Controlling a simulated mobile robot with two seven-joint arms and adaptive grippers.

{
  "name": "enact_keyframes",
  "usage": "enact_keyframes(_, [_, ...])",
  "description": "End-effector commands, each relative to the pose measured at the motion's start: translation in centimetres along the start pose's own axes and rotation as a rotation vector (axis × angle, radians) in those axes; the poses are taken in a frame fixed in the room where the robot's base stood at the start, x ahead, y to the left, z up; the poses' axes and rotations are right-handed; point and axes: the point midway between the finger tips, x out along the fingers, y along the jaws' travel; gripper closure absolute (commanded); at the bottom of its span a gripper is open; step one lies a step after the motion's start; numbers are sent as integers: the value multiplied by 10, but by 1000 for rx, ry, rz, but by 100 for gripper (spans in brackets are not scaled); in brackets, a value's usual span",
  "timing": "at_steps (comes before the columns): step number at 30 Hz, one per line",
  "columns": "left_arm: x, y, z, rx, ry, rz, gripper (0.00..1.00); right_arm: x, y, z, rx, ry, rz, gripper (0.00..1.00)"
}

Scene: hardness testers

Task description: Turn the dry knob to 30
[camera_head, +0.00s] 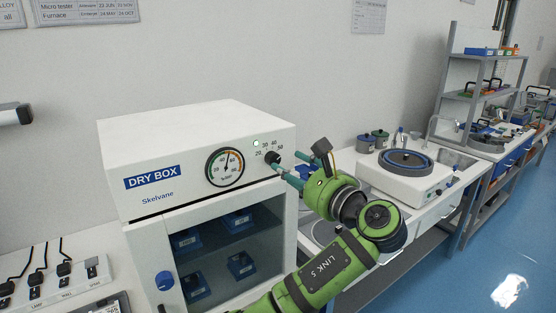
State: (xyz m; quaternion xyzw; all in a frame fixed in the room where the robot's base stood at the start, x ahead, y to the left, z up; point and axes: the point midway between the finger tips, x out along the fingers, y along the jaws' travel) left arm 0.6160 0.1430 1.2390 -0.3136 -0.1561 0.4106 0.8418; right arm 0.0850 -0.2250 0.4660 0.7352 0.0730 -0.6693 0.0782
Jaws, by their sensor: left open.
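The white dry box (210,130) stands on the bench, labelled DRY BOX and Skelvane. Its small black dry knob (271,157) is at the right of the front panel, with small numbers around it that look like 20, 30, 40 and 50. I cannot read where the knob points. My left gripper (279,167) is open, its teal fingertips at the knob's lower right. I cannot tell whether they touch it. My right gripper is not in view.
A white polishing machine (404,177) stands on the right bench.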

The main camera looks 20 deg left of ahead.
Motion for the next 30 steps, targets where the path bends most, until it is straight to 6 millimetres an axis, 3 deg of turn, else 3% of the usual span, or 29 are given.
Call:
enact_keyframes(9, [48,0,2,1,1,4,46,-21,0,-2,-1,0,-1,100])
enact_keyframes(21, [57,2,-1,-3,3,3,46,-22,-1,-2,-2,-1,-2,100])
enact_keyframes(25, [56,2,-1,-3,3,3,98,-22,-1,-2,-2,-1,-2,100])
enact_keyframes(30, [56,1,0,-4,2,3,100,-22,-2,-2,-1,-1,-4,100])
